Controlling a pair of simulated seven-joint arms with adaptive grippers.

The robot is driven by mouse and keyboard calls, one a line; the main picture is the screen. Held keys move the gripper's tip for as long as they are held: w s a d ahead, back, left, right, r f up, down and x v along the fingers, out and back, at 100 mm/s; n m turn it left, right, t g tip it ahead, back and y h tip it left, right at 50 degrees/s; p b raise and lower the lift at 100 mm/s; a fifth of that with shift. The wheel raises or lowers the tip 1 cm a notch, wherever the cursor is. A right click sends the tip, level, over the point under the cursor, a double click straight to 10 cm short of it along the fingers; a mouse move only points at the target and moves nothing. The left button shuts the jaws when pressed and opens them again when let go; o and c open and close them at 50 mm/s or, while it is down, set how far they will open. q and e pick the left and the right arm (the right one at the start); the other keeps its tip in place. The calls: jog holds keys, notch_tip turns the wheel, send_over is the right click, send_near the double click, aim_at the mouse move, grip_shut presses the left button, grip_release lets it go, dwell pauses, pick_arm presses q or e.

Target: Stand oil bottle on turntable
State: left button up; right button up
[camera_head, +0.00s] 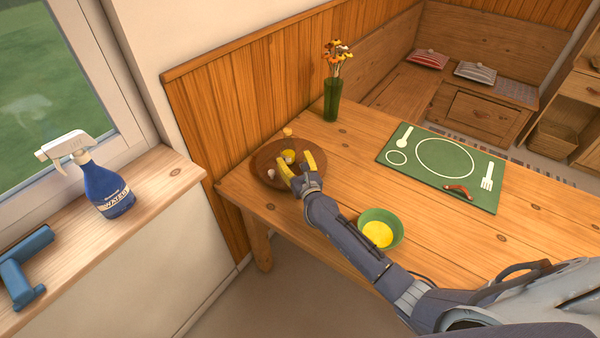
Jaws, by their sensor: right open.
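The turntable (263,153) is a round brown wooden disc near the table's left end. My right gripper (298,163), with yellow fingers, is over its right part and is open. A small yellow object with a pale part (289,154) shows at the fingertips, above or on the turntable. It may be the oil bottle, but it is too small and partly hidden to be sure. I cannot tell whether it stands upright or touches the fingers. My left gripper is out of view.
A small pale item (271,174) is at the turntable's front edge, and a yellowish one (288,132) is behind it. A green vase with flowers (331,100), a green bowl with yellow contents (380,229) and a green placemat (415,179) stand on the table. A spray bottle (103,190) is on the sill.

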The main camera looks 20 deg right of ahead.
jog(key=shift+s+d, duration=0.15)
jog(key=shift+s, duration=3.2)
